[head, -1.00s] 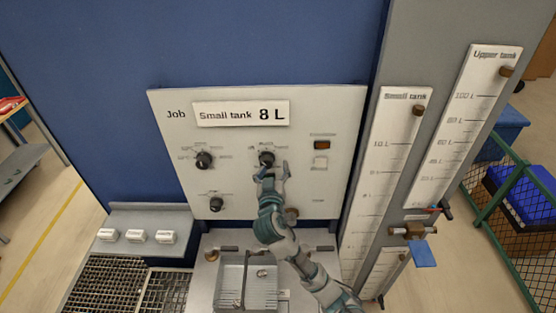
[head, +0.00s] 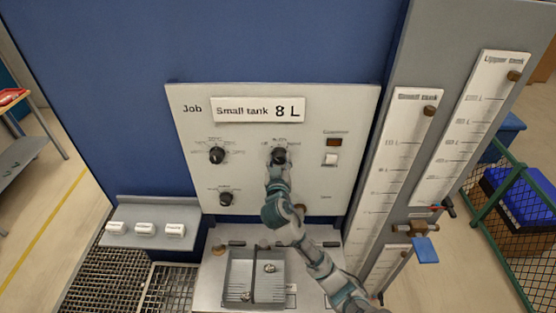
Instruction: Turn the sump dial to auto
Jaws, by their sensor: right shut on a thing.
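A pale upright panel (head: 310,190) carries several black dials. The upper right dial (head: 278,154) has small lettering around it, too blurred to read surely; I take it for the sump dial. My right gripper (head: 277,166) reaches up from below and is shut on this dial. The fingers hide its lower part, and I cannot tell its exact pointer position. Another black dial (head: 216,155) is at the upper left of the panel, and one more (head: 226,199) is below it. My left gripper is out of view.
A lamp (head: 333,142) and a white switch (head: 330,159) sit right of the gripped dial. Below is a grey basin (head: 232,290); a ledge with white labelled blocks (head: 145,229) is at left. Gauge boards (head: 405,150) with valves stand at right.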

